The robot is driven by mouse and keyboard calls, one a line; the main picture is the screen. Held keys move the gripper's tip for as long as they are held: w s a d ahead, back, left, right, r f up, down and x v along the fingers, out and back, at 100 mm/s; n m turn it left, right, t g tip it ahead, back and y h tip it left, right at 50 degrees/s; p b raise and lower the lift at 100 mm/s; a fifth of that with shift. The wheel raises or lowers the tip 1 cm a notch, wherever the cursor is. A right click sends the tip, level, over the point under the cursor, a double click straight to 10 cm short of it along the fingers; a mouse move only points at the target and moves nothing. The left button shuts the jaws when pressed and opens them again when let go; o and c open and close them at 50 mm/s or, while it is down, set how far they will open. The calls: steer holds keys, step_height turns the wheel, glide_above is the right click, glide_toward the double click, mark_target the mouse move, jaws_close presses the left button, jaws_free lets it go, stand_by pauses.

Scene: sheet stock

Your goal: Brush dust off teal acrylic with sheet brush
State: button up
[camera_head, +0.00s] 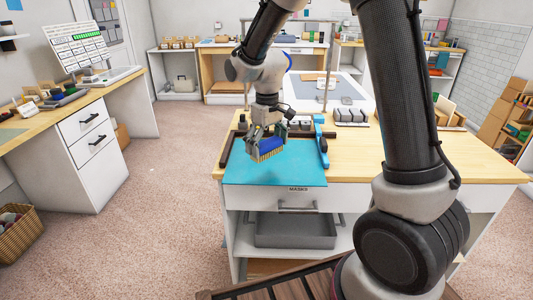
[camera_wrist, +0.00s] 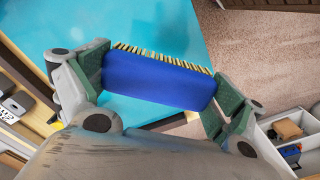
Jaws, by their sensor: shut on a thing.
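The teal acrylic sheet (camera_head: 290,174) lies flat at the near left of the wooden workbench, and its bare surface fills the upper middle of the wrist view (camera_wrist: 170,25). My gripper (camera_head: 266,136) is over the sheet's far left part. It is shut on the sheet brush (camera_head: 270,147), holding the blue block across its two ends in the wrist view (camera_wrist: 160,82). The pale bristles point down towards the sheet. I cannot tell whether they touch it. I make out no dust on the sheet.
A blue tool (camera_head: 321,140) stands at the sheet's right far edge. Grey blocks (camera_head: 351,115) sit further back on the bench (camera_head: 385,158). A grey bin (camera_head: 295,232) is on the shelf below. A side desk (camera_head: 75,108) stands left, with open carpet between.

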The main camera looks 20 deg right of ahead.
steer(key=shift+r, duration=1.2)
